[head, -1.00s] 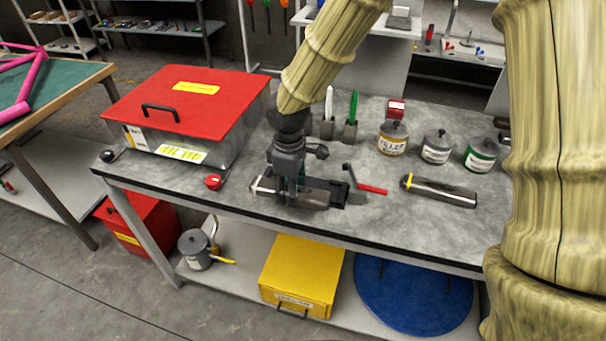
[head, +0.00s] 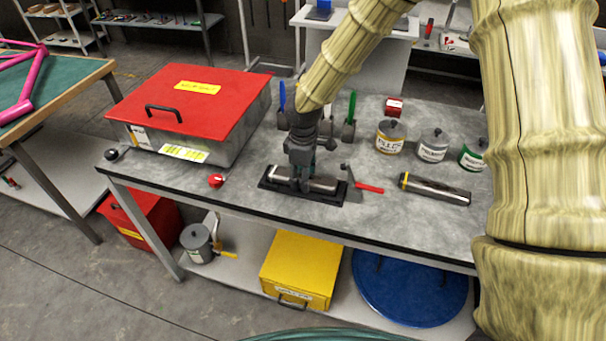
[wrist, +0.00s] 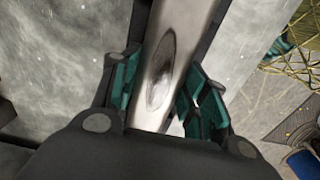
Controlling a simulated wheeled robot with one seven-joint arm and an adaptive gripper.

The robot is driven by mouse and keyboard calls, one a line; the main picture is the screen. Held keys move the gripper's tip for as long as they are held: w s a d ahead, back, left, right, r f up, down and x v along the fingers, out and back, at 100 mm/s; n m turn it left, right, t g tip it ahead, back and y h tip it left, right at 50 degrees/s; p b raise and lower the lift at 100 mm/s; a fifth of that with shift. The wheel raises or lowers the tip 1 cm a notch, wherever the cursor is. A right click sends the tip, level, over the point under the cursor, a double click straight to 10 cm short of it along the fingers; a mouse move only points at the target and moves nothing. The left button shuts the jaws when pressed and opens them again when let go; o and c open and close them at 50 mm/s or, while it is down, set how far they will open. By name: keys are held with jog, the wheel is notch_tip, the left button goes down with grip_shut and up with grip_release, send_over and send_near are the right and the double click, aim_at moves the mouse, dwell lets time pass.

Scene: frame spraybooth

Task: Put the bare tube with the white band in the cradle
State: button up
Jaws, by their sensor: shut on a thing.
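A bare metal tube (head: 322,185) lies level within the outline of the black cradle (head: 268,187) near the front edge of the bench. A pale patch shows at its left end, but I cannot clearly make out a white band. My gripper (head: 303,184) points down and is shut on the middle of the tube. In the wrist view the tube (wrist: 174,60) runs between the green finger pads of my gripper (wrist: 162,100). My gripper hides part of the tube, and I cannot tell whether it rests on the cradle floor.
A second tube with a yellow band (head: 435,189) lies to the right. A red-handled tool (head: 368,188) sits close beside the cradle. A red-lidded box (head: 190,100) stands left, several tins (head: 432,147) back right, and brushes or scrapers (head: 350,110) behind my gripper.

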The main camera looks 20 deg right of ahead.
jog(key=shift+f, duration=0.1)
jog(key=shift+f, duration=0.15)
jog(key=o, duration=1.1)
jog(key=shift+o, duration=0.2)
notch_tip(320, 180, up, 12)
jog(key=b, duration=0.2)
